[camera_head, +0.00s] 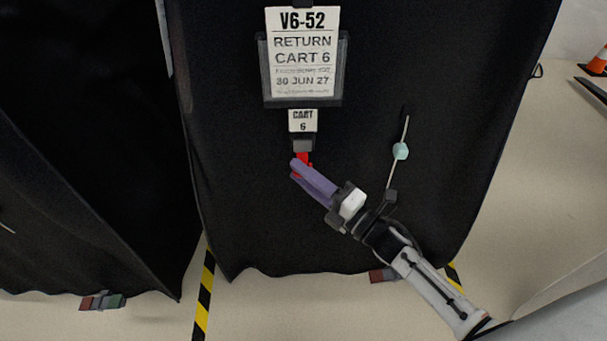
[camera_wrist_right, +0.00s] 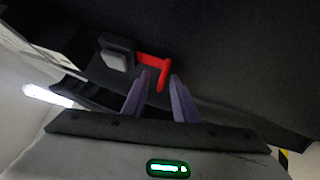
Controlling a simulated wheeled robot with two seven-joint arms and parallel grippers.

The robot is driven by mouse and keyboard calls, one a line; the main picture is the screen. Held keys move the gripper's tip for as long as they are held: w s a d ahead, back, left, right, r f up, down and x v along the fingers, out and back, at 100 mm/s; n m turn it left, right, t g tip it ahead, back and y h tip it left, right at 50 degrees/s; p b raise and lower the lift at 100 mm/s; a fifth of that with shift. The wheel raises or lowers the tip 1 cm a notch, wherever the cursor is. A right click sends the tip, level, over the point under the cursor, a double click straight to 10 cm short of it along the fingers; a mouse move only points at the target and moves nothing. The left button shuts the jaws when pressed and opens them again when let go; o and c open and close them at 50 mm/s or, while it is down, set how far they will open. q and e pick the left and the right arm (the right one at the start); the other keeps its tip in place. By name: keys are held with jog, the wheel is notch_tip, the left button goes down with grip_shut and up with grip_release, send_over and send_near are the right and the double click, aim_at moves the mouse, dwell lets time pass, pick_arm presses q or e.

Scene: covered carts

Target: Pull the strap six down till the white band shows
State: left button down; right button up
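The cart 6 strap end is a red tab (camera_head: 304,158) under a grey buckle (camera_head: 303,145) and the small "CART 6" tag (camera_head: 303,121) on the black cover. The part of the strap that shows is red. My right gripper (camera_head: 298,168) has its purple fingers over the tab, hiding part of it. In the right wrist view the fingers (camera_wrist_right: 162,76) stand apart, and the bent lower end of the red tab (camera_wrist_right: 154,62) reaches between their tips. I cannot tell whether either finger touches it. The buckle (camera_wrist_right: 116,56) is beside it. My left gripper is out of view.
A "RETURN CART 6" sign (camera_head: 302,55) hangs above. A thin cord with a pale green toggle (camera_head: 400,151) hangs right of the strap. Another black-covered cart (camera_head: 85,150) stands at left. Black-yellow floor tape (camera_head: 204,295) and an orange cone (camera_head: 598,62) also show.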

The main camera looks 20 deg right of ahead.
jog(key=shift+c, duration=0.2)
grip_shut()
jog(key=shift+f, duration=0.1)
dwell(1.0)
